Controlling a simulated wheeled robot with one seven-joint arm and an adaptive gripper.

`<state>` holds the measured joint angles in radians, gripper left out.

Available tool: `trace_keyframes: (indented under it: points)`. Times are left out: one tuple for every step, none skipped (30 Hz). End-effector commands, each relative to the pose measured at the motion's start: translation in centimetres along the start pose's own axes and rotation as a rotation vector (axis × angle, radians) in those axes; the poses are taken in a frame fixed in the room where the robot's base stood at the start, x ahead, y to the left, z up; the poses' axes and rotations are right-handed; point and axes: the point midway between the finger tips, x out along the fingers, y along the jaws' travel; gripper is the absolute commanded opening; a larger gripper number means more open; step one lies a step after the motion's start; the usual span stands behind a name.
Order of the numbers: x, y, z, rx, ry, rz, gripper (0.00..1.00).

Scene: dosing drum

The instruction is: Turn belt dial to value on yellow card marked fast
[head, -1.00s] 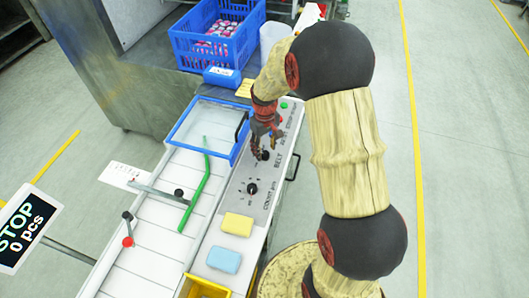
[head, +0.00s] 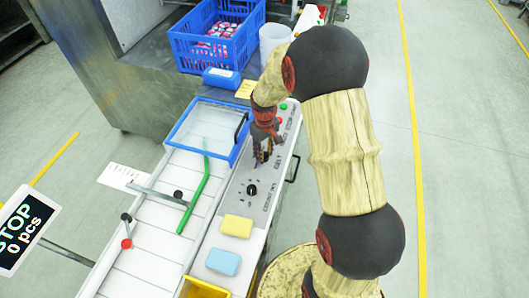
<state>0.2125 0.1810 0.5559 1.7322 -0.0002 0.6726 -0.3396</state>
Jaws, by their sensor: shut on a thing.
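My gripper (head: 262,155) points down at the grey control panel (head: 240,205) and is shut on the belt dial, beside the BELT lettering. The fingers hide the dial, so its pointer and setting cannot be read. A second black dial (head: 251,189), by the COUNT lettering, sits nearer on the same panel and is clear of the gripper. A small yellow card (head: 245,89) lies beyond the panel, beside a blue box; its writing is too small to read.
A clear-topped blue frame (head: 203,127) and a green bar (head: 195,195) are left of the panel. Green (head: 284,106) and red (head: 279,121) buttons sit beyond the gripper. Yellow (head: 237,225) and blue (head: 223,261) blocks lie nearer. A screen (head: 25,228) reads STOP, 0 pcs.

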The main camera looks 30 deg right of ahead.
Motion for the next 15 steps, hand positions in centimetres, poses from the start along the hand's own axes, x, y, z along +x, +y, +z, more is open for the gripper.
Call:
trace_keyframes:
  points:
    - [0.0,-0.01,0.0,0.0,0.0,0.0,0.16]
    - [0.0,-0.01,0.0,0.0,0.0,0.0,0.14]
    - [0.0,-0.01,0.0,0.0,0.0,0.0,0.12]
    - [0.0,-0.02,0.0,0.0,0.0,0.0,0.1]
    - [0.0,-0.02,0.0,0.0,0.0,0.0,0.08]
    - [0.0,-0.02,0.0,0.0,0.0,0.0,0.06]
    - [0.0,-0.02,0.0,0.0,0.0,0.0,0.04]
    - [0.0,-0.02,0.0,0.0,0.0,0.0,0.03]
    - [0.0,-0.02,0.0,0.0,0.0,0.0,0.02]
    - [0.0,-0.02,0.0,0.0,0.0,0.0,0.02]
    - [-0.01,-0.02,0.0,0.001,0.0,0.0,0.02]
    - [-0.01,-0.02,0.0,0.003,0.0,0.0,0.02]
    - [-0.02,-0.02,0.0,0.006,0.0,0.0,0.02]
    - [-0.02,-0.02,0.0,0.009,0.0,0.0,0.02]
    - [-0.03,-0.03,0.01,0.016,0.0,0.0,0.02]
